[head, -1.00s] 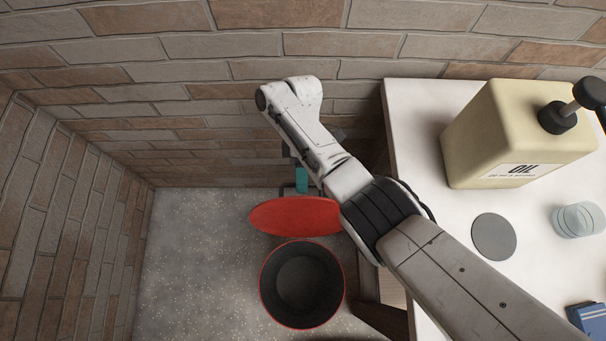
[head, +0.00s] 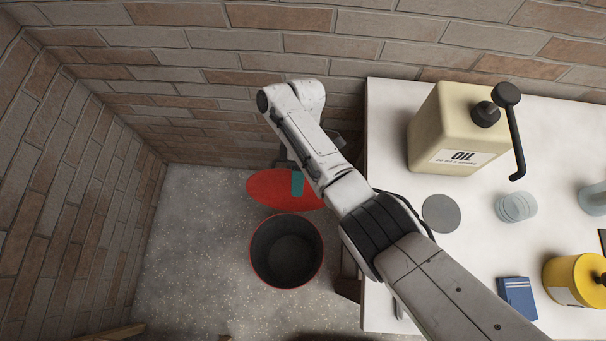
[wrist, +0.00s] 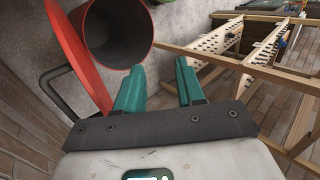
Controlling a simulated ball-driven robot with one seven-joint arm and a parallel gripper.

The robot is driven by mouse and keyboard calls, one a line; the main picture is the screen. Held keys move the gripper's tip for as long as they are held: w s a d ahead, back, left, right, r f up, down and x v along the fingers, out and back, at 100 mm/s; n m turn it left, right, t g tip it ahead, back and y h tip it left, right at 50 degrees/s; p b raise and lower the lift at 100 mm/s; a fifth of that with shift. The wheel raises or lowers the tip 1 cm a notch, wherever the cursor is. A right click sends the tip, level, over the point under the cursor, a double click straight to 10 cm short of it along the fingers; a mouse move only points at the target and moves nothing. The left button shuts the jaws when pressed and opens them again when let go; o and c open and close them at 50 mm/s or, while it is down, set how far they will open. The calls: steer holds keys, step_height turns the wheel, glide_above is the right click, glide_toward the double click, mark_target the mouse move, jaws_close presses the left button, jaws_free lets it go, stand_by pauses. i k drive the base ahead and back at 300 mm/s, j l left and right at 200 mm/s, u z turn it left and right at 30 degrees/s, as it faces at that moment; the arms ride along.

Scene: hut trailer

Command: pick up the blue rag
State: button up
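A small blue folded item (head: 517,297), which looks like the blue rag, lies on the white table (head: 385,110) at the lower right of the head view, beside my arm. It is not in the wrist view. My gripper (wrist: 161,68) shows two teal fingers spread apart with nothing between them. In the head view one teal fingertip (head: 297,184) shows over the red lid, left of the table and away from the blue item. The rest of the gripper is hidden by my arm there.
A large oil can (head: 455,135) with a pump stands at the table's back. A grey disc (head: 441,213), clear discs (head: 515,207) and a yellow can (head: 574,280) are on the table. A bin (head: 287,252) with a red lid (head: 268,188) stands on the floor. Brick walls enclose the corner.

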mark_target(517, 292)
steer(key=k+l, duration=0.1)
steer(key=k+j, duration=0.65)
steer(key=k, duration=0.25)
